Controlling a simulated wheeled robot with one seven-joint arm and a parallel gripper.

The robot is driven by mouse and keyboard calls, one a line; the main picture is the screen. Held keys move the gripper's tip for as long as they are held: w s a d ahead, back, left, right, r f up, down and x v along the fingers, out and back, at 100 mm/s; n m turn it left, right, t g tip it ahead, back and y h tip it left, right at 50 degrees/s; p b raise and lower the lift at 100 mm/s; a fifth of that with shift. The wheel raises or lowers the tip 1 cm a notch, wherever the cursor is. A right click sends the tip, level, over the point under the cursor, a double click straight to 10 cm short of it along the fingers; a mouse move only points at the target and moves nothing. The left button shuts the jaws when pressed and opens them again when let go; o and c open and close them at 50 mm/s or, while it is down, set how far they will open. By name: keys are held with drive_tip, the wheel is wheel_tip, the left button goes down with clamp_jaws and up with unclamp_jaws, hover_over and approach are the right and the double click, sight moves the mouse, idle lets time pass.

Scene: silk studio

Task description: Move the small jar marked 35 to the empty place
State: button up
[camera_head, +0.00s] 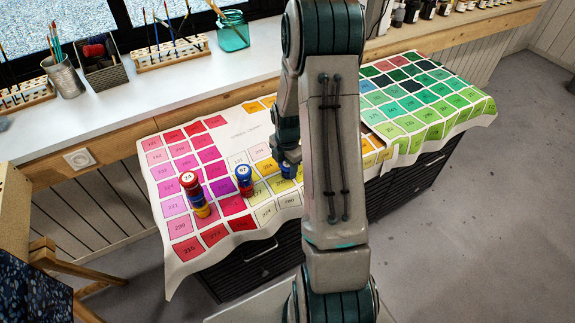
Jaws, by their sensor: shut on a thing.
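My gripper (287,158) is low over the colour chart, partly hidden behind my arm. It is shut on a small blue jar (288,171), whose mark I cannot read. To its left stands a stack with a blue jar (243,174) on top, its white lid label showing, and red below. Farther left is a taller stack with a red-rimmed jar (189,181) on top, also with a white label, above blue, red and yellow parts. The labels are too small to read surely, so I cannot tell which jar is marked 35. The empty place is not clear from here.
The printed chart cloth (237,131) covers the low cabinet, with numbered pink, red and yellow squares on the left and green ones (430,90) on the right. A white sill (130,100) behind holds brushes, a basket (99,72) and a teal glass jar (232,32).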

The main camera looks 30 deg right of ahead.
drive_tip(key=shift+f, duration=0.2)
drive_tip(key=o, duration=1)
wheel_tip(320, 180, up, 12)
drive_tip(key=s+a+r+m+t, duration=0.1)
drive_tip(key=s+a+r+m, duration=0.3)
drive_tip(key=s+m, duration=0.2)
drive_tip(key=s+a+r+m+t, duration=0.1)
drive_tip(key=s+a+r+m, duration=0.4)
drive_tip(key=s+m, duration=0.1)
drive_tip(key=s+a+r+m+t, duration=0.1)
drive_tip(key=s+a+r+m, duration=0.3)
drive_tip(key=s+m, duration=0.3)
drive_tip(key=shift+a+r+m, duration=0.15)
drive_tip(key=shift+a+m, duration=0.15)
drive_tip(key=shift+m, duration=0.5)
